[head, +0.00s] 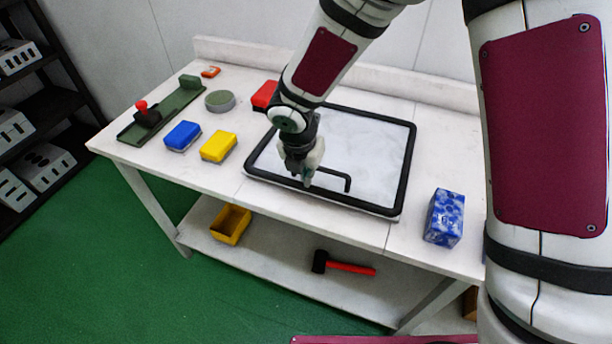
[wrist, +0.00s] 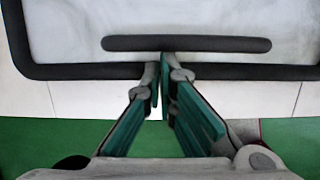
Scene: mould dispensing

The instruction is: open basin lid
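The basin lid (head: 382,150) is a pale marbled panel with a thick black rim, lying flat on the white table. A black bar handle (head: 332,174) stands near its front edge; the handle also runs across the wrist view (wrist: 220,44). My gripper (head: 306,181) is over the front part of the lid, at the left part of the handle in the head view, hiding some of it.
A blue block (head: 183,135), a yellow block (head: 219,147), a red block (head: 264,94) and a green tray (head: 180,100) are left of the lid. A blue-white box (head: 445,218) stands right. A mallet (head: 345,266) and yellow bin (head: 231,224) lie on the lower shelf.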

